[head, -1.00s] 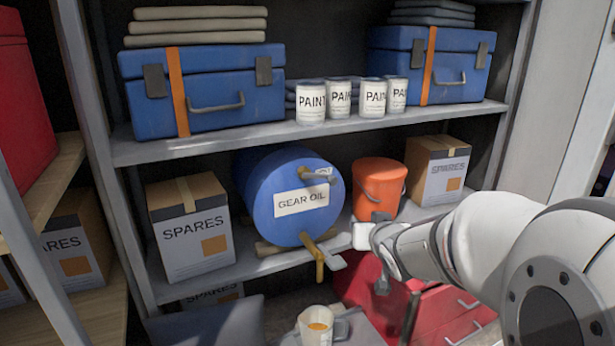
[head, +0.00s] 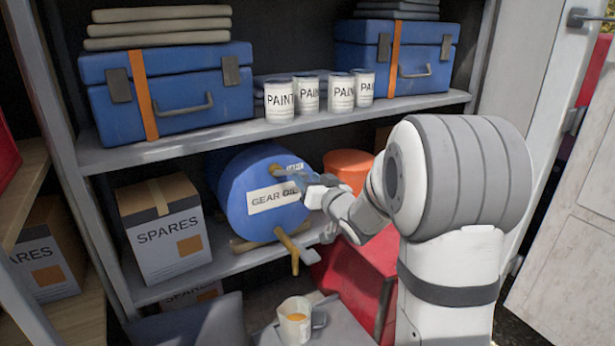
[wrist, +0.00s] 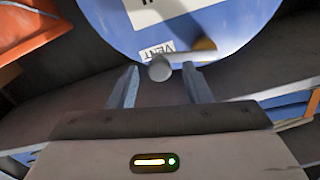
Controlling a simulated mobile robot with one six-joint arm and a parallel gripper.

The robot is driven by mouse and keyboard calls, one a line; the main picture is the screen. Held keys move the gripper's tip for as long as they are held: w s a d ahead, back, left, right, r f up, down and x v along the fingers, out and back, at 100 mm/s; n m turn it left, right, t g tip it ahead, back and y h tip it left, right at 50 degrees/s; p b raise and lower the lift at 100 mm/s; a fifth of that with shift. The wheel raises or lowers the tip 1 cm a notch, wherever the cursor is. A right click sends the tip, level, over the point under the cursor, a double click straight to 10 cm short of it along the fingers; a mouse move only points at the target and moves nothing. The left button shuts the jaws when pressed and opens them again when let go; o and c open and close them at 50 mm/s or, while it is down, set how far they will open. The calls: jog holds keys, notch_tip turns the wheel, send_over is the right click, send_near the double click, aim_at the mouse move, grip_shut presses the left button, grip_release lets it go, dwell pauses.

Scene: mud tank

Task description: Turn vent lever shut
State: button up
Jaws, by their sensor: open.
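The blue gear oil drum (head: 232,205) lies on its side on the lower shelf. Its vent has a brass stem (head: 279,172) high on the front face, beside a small VENT label (wrist: 158,50). The grey vent lever (wrist: 185,60) runs sideways from the brass stem in the wrist view, its rounded end at the gap between my fingertips. My gripper (wrist: 160,75) is open, one finger on each side of that end; contact cannot be told. In the head view my gripper (head: 318,187) is at the upper right of the drum's face and partly hides the lever.
A brass tap (head: 291,246) projects low from the drum, above a mug of amber liquid (head: 294,322). An orange bucket (head: 348,165) stands close to the right. A spares box (head: 163,229) is at the left, and paint cans (head: 306,95) are on the shelf above.

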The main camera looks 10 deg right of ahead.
jog(key=shift+w+a, duration=0.1)
jog(key=shift+w, duration=0.3)
jog(key=shift+c, duration=0.4)
grip_shut()
